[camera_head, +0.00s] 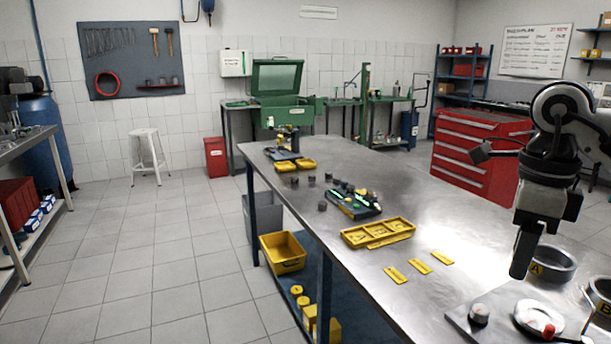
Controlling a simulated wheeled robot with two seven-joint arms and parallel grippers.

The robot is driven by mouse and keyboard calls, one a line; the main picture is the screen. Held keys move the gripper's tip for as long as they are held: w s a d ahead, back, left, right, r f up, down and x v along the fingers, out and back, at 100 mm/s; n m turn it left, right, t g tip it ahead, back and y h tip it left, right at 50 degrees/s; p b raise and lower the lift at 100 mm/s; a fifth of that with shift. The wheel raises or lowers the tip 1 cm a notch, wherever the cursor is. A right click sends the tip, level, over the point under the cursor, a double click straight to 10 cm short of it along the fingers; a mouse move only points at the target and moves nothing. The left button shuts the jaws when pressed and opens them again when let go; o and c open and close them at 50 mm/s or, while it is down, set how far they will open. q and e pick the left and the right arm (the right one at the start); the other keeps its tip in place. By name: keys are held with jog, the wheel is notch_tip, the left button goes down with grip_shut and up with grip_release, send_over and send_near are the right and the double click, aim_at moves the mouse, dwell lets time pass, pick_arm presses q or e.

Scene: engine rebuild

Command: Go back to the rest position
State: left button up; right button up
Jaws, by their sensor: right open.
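My right gripper (521,262) comes in from the right and points down over the right part of the steel workbench (310,220). It is open, and no object shows in it. It hangs just left of a metal ring marked A (553,268) and partly overlaps it in the picture. My left gripper is outside the view.
A yellow tray (378,232) and several yellow plates (419,266) lie on the bench. A dark tray (353,203) with green-lit parts is farther back. A grey plate (470,322) with metal parts is at the front right. A red drawer cabinet (465,155) stands behind.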

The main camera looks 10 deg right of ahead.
jog(key=s+a+f+m+t+y, duration=0.15)
jog(key=a+f+m+y, duration=0.3)
jog(key=a+y, duration=0.9)
jog(key=a+f+m+t+y, duration=0.25)
jog(key=a+m+y, duration=0.45)
jog(key=a, duration=1.2)
jog(key=w+d+f+m+t+h, duration=0.1)
jog(key=d+f+m+t+h, duration=0.3)
jog(key=f+m+t+h, duration=0.5)
jog(key=w+d+f+m+t+h, duration=0.1)
jog(key=d+f+m+t+h, duration=0.4)
jog(key=m, duration=0.8)
jog(key=s+d+f+m+g+h, duration=0.1)
jog(key=s+f+m+g, duration=0.3)
jog(key=f, duration=0.5)
jog(key=s+d+f+m+g+h, duration=0.2)
jog(key=s+f+m+g+h, duration=0.1)
jog(key=s+f, duration=0.5)
jog(key=shift+s+d+f+m+g, duration=0.3)
jog(key=shift+m+g, duration=0.2)
jog(key=shift+m, duration=0.35)
jog(key=shift+w, duration=0.1)
